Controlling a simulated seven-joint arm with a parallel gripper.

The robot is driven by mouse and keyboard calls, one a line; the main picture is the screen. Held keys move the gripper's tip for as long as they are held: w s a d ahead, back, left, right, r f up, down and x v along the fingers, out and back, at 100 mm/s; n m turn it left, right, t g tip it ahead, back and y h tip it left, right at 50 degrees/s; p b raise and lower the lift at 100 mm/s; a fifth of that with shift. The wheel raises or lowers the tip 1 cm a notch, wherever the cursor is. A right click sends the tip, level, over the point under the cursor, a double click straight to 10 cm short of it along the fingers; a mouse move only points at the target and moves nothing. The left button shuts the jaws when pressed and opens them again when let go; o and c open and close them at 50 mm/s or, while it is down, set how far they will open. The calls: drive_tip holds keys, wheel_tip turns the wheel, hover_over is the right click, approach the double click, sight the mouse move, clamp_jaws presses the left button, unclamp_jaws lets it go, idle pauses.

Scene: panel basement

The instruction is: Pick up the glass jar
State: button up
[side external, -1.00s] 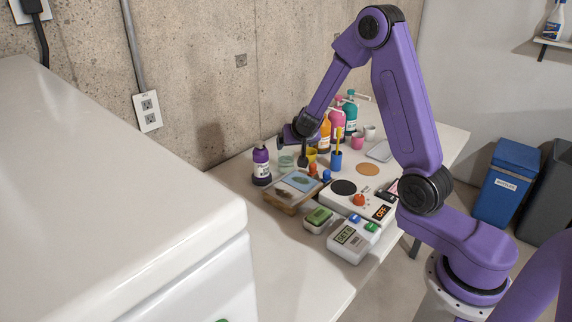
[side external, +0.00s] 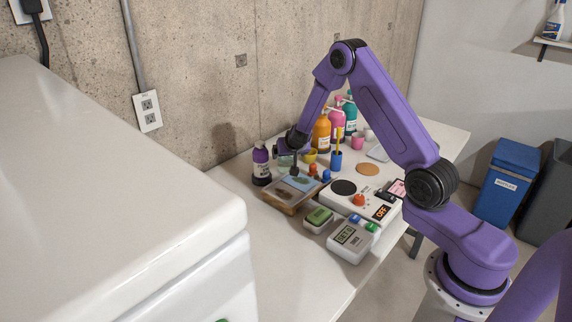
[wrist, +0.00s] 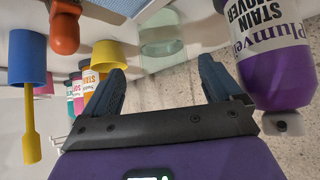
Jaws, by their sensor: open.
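The glass jar, pale green and see-through, shows in the wrist view (wrist: 162,38), ahead of and between my fingers. In the side view the glass jar (side external: 285,161) is small and partly hidden by my gripper, beside the purple bottle. My gripper (side external: 294,172) is low over the back of the table, close to the jar. In the wrist view my gripper (wrist: 163,76) has its two fingers spread with nothing between them. The jar appears apart from both fingertips.
A purple stain remover bottle (wrist: 270,60) stands close beside one finger. A yellow cup (wrist: 110,54), an orange-red object (wrist: 64,34) and a blue cup (wrist: 27,58) with a yellow stick lie on the other side. A framed tray (side external: 290,193) sits in front. Concrete wall (side external: 215,80) behind.

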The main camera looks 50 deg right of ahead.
drive_tip(key=shift+a+x, duration=0.1)
drive_tip(key=shift+x, duration=1.05)
drive_tip(key=shift+a+x, duration=0.15)
drive_tip(key=shift+x, duration=1)
drive_tip(key=c, duration=1.2)
drive_tip(key=shift+r, duration=0.15)
